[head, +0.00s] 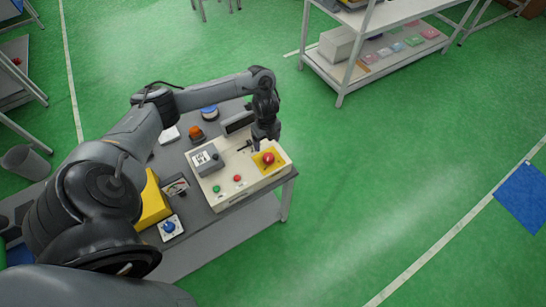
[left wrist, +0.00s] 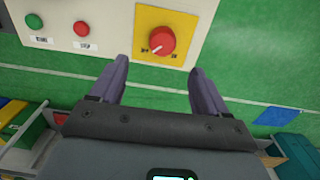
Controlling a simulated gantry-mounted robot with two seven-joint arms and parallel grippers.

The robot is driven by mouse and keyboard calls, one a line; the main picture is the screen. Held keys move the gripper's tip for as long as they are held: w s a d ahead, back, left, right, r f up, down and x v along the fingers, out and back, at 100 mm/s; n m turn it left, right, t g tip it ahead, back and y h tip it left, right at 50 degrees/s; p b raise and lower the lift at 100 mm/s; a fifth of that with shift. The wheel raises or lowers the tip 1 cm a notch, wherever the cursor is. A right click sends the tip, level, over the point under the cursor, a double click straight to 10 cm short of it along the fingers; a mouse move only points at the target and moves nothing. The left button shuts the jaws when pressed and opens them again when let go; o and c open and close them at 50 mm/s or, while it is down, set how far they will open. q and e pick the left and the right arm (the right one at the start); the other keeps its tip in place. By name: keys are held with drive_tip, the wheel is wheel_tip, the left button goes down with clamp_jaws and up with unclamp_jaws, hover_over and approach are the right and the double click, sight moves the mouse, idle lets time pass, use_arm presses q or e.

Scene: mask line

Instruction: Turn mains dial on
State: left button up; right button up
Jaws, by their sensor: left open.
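The mains dial is a red round knob (head: 268,158) on a yellow square plate (head: 281,161), at the right end of a cream control panel (head: 226,193). In the left wrist view the knob (left wrist: 161,41) has a white mark pointing to its lower left. Small dark labels sit on both sides; I cannot read them. My left gripper (head: 263,143) hangs over the panel close to the dial. In the left wrist view its open fingers (left wrist: 159,70) are spread below the knob, with nothing between them. My right gripper is not in view.
The panel also holds a green button (head: 216,189), a red button (head: 237,178) and a grey box (head: 206,158). An orange beacon (head: 196,132) and a blue-knobbed box (head: 170,228) stand on the grey table.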

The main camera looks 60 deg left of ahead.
sight(268, 156)
use_arm(q)
drive_tip(key=f+b, duration=0.1)
drive_tip(key=f, duration=0.3)
drive_tip(key=f+b, duration=0.2)
drive_tip(key=f, duration=0.2)
drive_tip(key=shift+w+d+f, duration=0.15)
drive_tip(key=shift+d, duration=0.05)
drive_tip(key=shift+f, duration=1.1)
